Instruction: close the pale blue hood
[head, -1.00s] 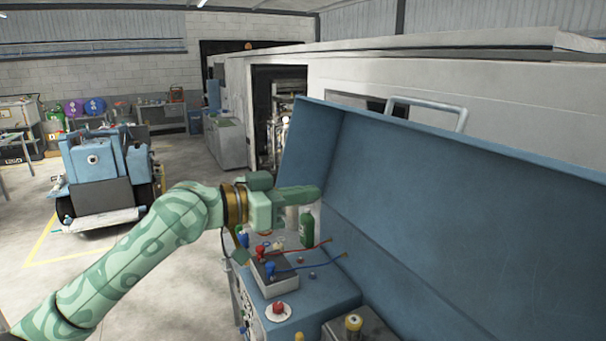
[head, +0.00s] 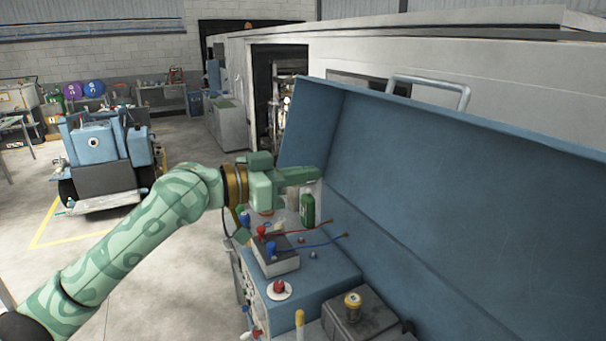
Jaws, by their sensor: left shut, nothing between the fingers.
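The pale blue hood (head: 430,170) stands raised and open on the right, its hollow inner side facing me. A light tubular handle (head: 430,84) sits at its top edge. My left gripper (head: 316,174) is shut and empty, its fingers pointing right. In the picture its tips overlap the hood's left end panel (head: 309,128); I cannot tell whether they touch it. The blue cabinet top (head: 325,272) lies below the gripper. My right gripper is not in view.
On the cabinet top are a grey box with red and blue clamps (head: 272,255), a green bottle (head: 307,208), a red button (head: 280,288) and a dark battery-like box (head: 358,318). A blue vehicle (head: 97,150) stands at left. Open floor lies between.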

